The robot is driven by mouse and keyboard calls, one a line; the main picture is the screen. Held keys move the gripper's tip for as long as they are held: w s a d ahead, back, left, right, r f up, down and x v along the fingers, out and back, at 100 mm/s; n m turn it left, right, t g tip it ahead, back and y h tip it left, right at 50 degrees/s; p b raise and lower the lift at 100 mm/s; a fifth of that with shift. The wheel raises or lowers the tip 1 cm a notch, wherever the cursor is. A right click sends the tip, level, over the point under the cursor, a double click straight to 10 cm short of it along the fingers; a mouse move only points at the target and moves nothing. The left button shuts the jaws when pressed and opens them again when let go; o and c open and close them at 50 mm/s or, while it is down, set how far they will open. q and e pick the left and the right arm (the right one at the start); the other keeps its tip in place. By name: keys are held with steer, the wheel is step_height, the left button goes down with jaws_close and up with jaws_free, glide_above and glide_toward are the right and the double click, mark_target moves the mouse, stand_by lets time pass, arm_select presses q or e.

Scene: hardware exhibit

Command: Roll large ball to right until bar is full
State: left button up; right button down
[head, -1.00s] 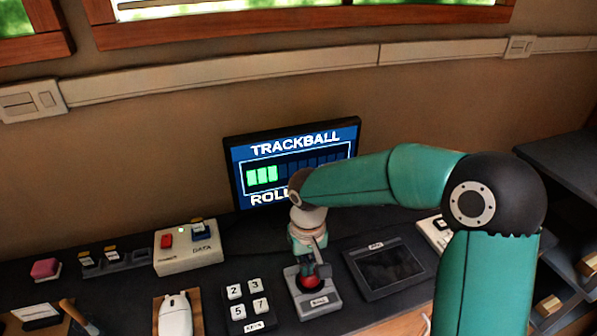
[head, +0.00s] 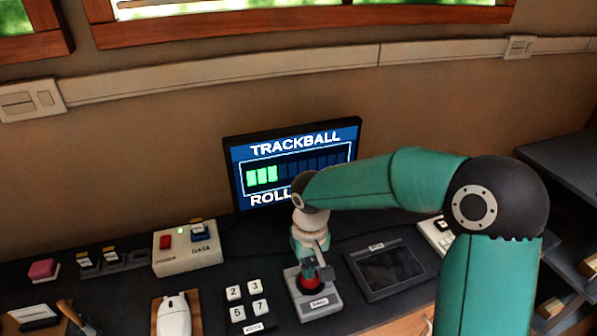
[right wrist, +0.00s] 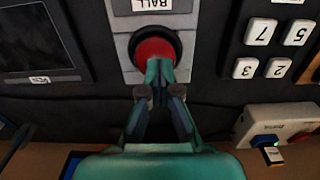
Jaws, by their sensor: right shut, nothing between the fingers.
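The red trackball (right wrist: 153,50) sits in a round socket on a grey unit labelled BALL (head: 321,301). In the head view it is partly hidden by my right gripper (head: 321,274). My right gripper is shut and empty, pointing down at the ball. In the right wrist view its fingertips (right wrist: 158,68) overlap the ball's near edge; whether they touch it I cannot tell. The monitor (head: 296,160) reads TRACKBALL, with three green segments lit at the left of its bar and the others dark. My right arm hides part of the lower text. My left gripper is not in view.
A keypad (head: 248,305) and a white mouse (head: 174,316) are left of the ball unit. A dark tablet (head: 388,270) is close on its right. A white switch box (head: 187,254) stands farther back left. The wall rises behind the monitor.

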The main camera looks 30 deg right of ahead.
steer(key=shift+s+d, duration=0.25)
steer(key=shift+d, duration=0.6)
stand_by(0.3)
steer(key=shift+r, duration=0.1)
steer(key=shift+r+p, duration=0.4)
steer(key=shift+r, duration=0.25)
steer(key=shift+w+a, duration=0.15)
steer(key=shift+a, duration=0.4)
steer(key=shift+w+a, duration=0.15)
steer(key=shift+a, duration=0.4)
steer(key=shift+f+b, duration=0.75)
steer(key=shift+f, duration=0.05)
steer(key=shift+s+d, duration=0.15)
steer(key=shift+d, duration=0.4)
steer(key=shift+s+d, duration=0.15)
steer(key=shift+d, duration=0.4)
stand_by(0.6)
steer(key=shift+r, duration=0.15)
